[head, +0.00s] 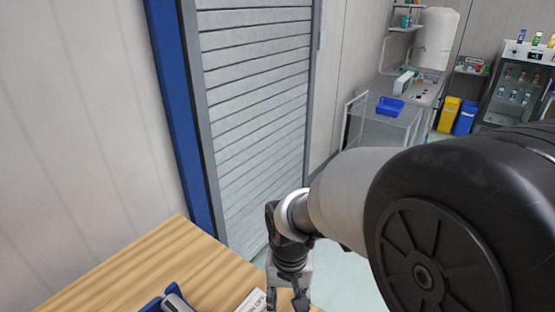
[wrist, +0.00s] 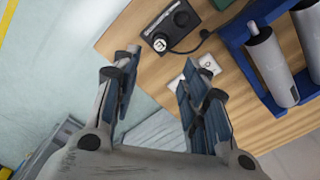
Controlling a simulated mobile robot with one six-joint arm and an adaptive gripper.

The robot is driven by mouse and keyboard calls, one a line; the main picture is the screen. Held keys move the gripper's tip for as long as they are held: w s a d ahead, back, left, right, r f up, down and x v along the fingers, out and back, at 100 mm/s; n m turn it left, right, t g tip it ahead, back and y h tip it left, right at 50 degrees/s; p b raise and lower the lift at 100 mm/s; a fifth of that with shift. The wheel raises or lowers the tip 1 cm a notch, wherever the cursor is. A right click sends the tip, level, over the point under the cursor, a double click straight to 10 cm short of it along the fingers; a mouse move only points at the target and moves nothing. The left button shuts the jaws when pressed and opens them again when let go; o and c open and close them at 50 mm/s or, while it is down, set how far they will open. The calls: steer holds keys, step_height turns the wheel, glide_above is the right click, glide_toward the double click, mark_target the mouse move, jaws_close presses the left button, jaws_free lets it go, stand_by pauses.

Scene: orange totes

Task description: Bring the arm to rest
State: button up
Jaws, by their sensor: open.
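My gripper (wrist: 157,82) is open and empty in the wrist view, with its two fingers spread apart. It hangs over the edge of the wooden table (wrist: 120,40), with floor showing below one finger. In the head view my gripper (head: 286,298) points down at the right edge of the wooden table (head: 170,260), and its fingertips are cut off by the lower frame edge. My arm comes in from the right and hides part of the room.
A blue rack (wrist: 235,40) holding grey cylinders (wrist: 268,62) stands on the table. Beside it are a black device with a cable (wrist: 172,27) and a white card (wrist: 196,71). A roller shutter (head: 255,110) stands behind. Floor (wrist: 60,70) is open beside the table.

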steer(key=s+d+r+t, duration=0.4)
steer(key=s+d+r, duration=0.6)
steer(key=s+r, duration=0.3)
steer(key=shift+s+d+r+n+t, duration=0.3)
steer(key=shift+d+r+n, duration=0.1)
steer(key=shift+r, duration=0.5)
steer(key=shift+a, duration=0.1)
